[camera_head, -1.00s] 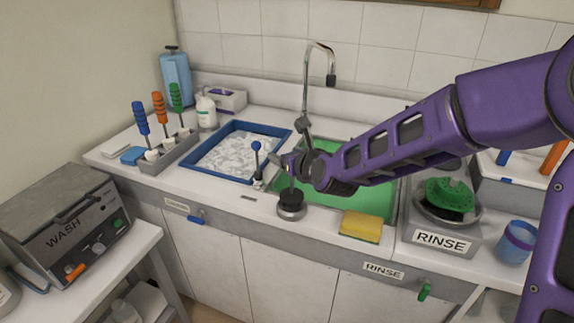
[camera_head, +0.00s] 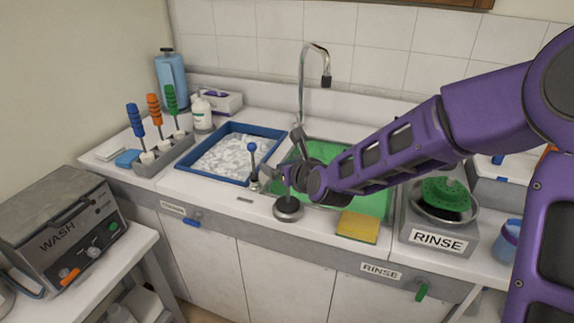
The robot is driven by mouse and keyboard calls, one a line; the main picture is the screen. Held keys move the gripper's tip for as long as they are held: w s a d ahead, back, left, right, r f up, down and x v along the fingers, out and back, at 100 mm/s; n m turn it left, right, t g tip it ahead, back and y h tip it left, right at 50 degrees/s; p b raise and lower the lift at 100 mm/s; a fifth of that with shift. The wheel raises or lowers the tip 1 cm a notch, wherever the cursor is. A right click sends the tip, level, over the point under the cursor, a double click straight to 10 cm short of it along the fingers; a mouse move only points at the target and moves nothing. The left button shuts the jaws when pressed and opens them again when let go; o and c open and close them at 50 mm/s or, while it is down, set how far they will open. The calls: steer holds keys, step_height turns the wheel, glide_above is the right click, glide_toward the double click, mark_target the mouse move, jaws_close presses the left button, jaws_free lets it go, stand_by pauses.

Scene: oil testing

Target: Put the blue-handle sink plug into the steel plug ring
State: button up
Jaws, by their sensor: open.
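A blue ball handle on a thin dark stem (camera_head: 253,147) stands upright on the counter, at the front right corner of the blue-rimmed basin. It looks like the blue-handle sink plug; its small pale foot is partly hidden. A round steel ring (camera_head: 289,215) sits on the counter strip in front of the green sink, with a dark piece in its middle. My gripper (camera_head: 269,178) is open, its fingers pointing left close to the stem, just above and behind the ring. I cannot tell whether a finger touches the stem. My gripper partly hides the dark piece.
The blue basin (camera_head: 279,130) with foam is at left and the green sink (camera_head: 375,202) at right, with a tap (camera_head: 303,85) behind. A yellow sponge (camera_head: 357,227) lies right of the ring. Brushes stand in a grey holder (camera_head: 165,153) at far left.

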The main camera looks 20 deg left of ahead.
steer(key=p+v, duration=0.3)
steer(key=v, duration=0.9)
steer(key=shift+p, duration=0.4)
